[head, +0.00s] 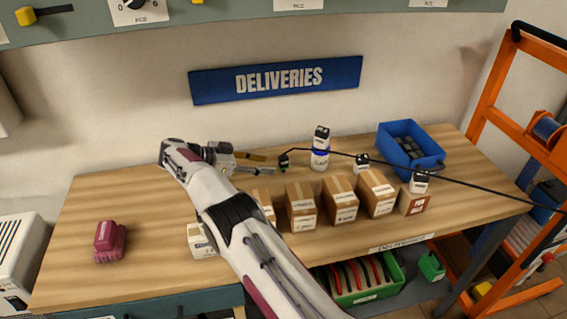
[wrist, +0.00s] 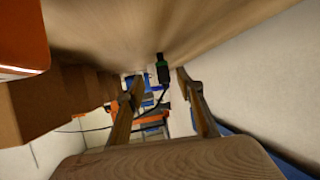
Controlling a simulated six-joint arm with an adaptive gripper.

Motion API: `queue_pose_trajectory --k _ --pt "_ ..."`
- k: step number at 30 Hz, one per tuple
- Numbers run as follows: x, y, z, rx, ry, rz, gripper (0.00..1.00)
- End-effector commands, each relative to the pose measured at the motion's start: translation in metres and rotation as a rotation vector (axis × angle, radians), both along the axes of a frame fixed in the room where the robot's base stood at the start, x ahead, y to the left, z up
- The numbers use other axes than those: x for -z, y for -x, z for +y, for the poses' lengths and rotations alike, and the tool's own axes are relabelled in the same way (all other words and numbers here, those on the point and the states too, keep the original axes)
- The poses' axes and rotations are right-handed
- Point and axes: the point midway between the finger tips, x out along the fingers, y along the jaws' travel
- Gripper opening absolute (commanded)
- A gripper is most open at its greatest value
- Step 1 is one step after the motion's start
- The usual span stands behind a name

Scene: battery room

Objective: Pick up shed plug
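The shed plug (head: 284,161) is a small dark plug on the back part of the wooden bench, with a black cable running off to the right. In the wrist view the plug (wrist: 162,70) shows black with a green end, ahead of and between the fingers. My gripper (head: 267,164) reaches rightward low over the bench, its fingers apart and pointing at the plug, with a small gap in the head view. In the wrist view my gripper (wrist: 158,82) is open with nothing between its fingertips. I cannot tell the exact distance to the plug.
Several cardboard boxes (head: 341,203) stand in a row in front of the plug. A white bottle (head: 320,158) and a blue bin (head: 397,134) are to its right. The cable (head: 460,182) crosses toward an orange rack (head: 490,105). A maroon object (head: 110,241) sits at left, with free bench around it.

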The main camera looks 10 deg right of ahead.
Motion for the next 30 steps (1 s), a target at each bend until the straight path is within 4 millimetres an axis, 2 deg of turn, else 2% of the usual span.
queue_pose_trajectory --k 10,21,30 --pt "0.001 0.000 -0.001 0.000 0.000 0.001 0.37" --pt "0.009 -0.004 -0.021 0.000 0.001 0.001 0.37" --pt "0.011 -0.005 -0.024 0.000 0.001 0.000 0.37"
